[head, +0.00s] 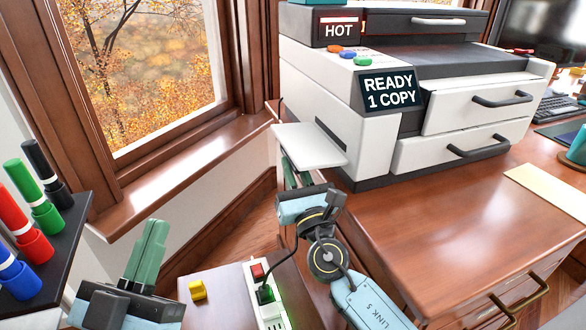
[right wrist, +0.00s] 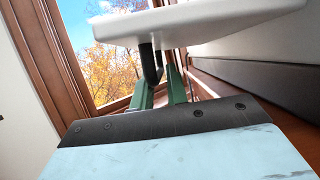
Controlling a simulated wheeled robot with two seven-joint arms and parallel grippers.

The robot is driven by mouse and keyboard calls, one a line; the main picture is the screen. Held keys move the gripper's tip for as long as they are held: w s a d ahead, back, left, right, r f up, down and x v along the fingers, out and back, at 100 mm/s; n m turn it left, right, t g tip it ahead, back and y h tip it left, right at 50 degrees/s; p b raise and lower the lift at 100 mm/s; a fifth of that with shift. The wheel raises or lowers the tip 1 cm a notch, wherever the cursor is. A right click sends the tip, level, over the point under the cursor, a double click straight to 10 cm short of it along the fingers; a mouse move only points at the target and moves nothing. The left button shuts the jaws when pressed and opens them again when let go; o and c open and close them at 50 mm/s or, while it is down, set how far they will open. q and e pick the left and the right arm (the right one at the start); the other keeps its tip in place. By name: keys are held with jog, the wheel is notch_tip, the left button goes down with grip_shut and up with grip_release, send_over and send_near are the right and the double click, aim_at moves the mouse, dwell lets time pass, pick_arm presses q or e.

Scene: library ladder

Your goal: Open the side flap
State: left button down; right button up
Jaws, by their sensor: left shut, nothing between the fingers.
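The side flap (head: 308,145) is a flat white panel that sticks out level from the left side of the grey and white copier (head: 345,105), below a dark slot. In the right wrist view the white flap (right wrist: 200,25) spans the top, with a dark handle (right wrist: 151,63) hanging from its underside. My right gripper (head: 290,172) is under the flap, its fingers partly hidden. In its wrist view the green fingers (right wrist: 164,78) stand apart close to the handle; contact is unclear. My left gripper (head: 152,240) is shut and empty at lower left, away from the flap.
A window (head: 150,75) with a wooden sill is at left. A rack (head: 55,250) of colored markers stands at far left. A power strip (head: 264,290) and a yellow block (head: 197,290) lie on a low wooden surface. Bare desk (head: 450,235) lies before the copier.

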jog(key=o, duration=0.4)
jog(key=shift+d+r, duration=0.1)
jog(key=shift+d, duration=0.2)
jog(key=shift+a, duration=0.2)
jog(key=v, duration=1.3)
jog(key=shift+s+d, duration=0.1)
jog(key=shift+s, duration=0.1)
